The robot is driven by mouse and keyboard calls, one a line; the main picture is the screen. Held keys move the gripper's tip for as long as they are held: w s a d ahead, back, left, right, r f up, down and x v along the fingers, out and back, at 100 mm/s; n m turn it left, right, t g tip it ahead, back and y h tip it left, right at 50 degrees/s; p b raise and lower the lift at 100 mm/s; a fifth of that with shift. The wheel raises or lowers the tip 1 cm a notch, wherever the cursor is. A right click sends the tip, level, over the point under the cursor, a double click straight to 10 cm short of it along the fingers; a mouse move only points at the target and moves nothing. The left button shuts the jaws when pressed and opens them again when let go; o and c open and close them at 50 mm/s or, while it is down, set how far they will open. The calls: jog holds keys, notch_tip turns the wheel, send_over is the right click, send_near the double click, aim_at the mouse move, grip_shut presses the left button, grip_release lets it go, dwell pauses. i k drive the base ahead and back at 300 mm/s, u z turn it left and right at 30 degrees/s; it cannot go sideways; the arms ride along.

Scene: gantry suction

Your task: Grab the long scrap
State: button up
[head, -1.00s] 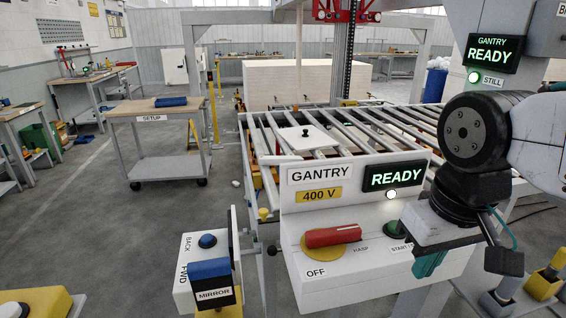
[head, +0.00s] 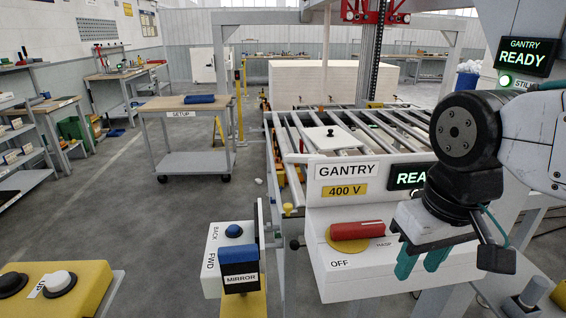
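I cannot make out a long scrap for certain. The slatted gantry bed (head: 395,128) stands behind the control box, and a white plate with a black knob (head: 330,139) lies on its slats. The control box hides the near part of the bed. My gripper (head: 421,262) hangs at the right, in front of the control box (head: 345,270). Its two teal fingers point down with a gap between them, and nothing shows in the gap.
A setup cart (head: 185,163) stands farther back.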

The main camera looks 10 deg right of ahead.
aim_at(290, 158)
jog(key=u, duration=2.6)
jog(key=i, duration=4.1)
jog(key=z, duration=3.45)
jog(key=i, duration=2.85)
